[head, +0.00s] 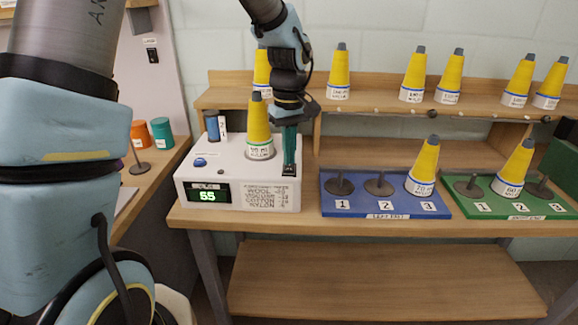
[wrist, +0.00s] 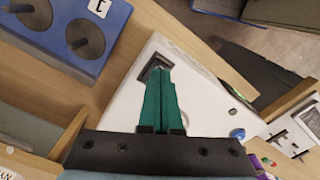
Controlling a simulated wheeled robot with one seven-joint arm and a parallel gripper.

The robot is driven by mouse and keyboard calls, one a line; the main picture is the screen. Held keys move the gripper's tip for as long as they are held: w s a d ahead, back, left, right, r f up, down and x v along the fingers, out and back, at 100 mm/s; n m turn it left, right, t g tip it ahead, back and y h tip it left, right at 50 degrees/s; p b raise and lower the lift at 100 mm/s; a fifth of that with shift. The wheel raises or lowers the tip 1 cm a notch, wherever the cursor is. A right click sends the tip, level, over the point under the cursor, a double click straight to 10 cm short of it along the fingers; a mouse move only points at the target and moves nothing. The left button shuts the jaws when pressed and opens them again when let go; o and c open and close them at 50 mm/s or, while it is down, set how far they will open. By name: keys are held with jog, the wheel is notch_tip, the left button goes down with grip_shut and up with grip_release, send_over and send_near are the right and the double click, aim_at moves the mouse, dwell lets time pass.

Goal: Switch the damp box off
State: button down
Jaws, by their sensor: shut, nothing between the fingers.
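The damp box (head: 226,178) is a white case at the left end of the bench. Its dark display (head: 208,194) shows a green 55, so it appears lit. A yellow cone (head: 258,128) stands upright on its top. My gripper (head: 289,170) points down over the right part of the top, its green fingers closed together and empty. In the wrist view my gripper (wrist: 160,72) has its tips at a small black switch (wrist: 151,69) set in the white top. The fingers partly hide the switch; I cannot tell its position or whether they touch it.
A blue tray (head: 384,208) with pegs and one yellow cone lies right of the box. A green tray (head: 533,208) with another cone is farther right. Several cones stand on the shelf (head: 385,104) behind. A blue knob (head: 200,162) is on the box's left side.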

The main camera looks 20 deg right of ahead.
aim_at(289, 169)
jog(key=shift+f+b, duration=0.65)
jog(key=shift+f, duration=0.35)
dwell(1.0)
jog(key=shift+r, duration=0.15)
jog(key=shift+r+p, duration=2.85)
jog(key=shift+r, duration=0.6)
jog(key=shift+f, duration=0.1)
